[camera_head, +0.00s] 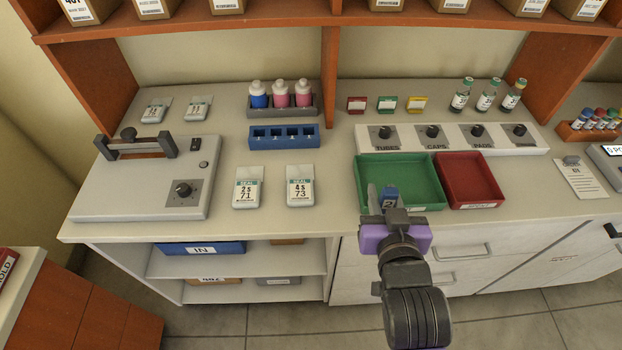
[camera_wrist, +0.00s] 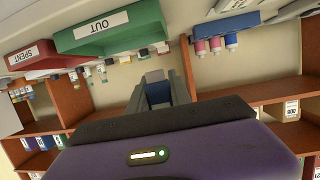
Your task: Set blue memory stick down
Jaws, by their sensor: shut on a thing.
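My gripper (camera_head: 381,196) is shut on the blue memory stick (camera_head: 389,194). In the head view the stick overlaps the front wall of the green tray (camera_head: 432,175); its height above the counter is hard to tell. In the wrist view, which looks upside down, my gripper (camera_wrist: 158,94) shows the stick (camera_wrist: 158,93) upright between its fingers. The green tray, labelled OUT, is at the upper left there (camera_wrist: 112,28).
A red tray (camera_head: 470,180), labelled SPENT in the wrist view (camera_wrist: 32,56), adjoins the green tray on its right. Behind is a white panel with dials (camera_head: 455,137). A blue rack (camera_head: 284,137) and two white packets (camera_head: 248,188) stand left. Bare counter (camera_head: 335,180) lies left of the green tray.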

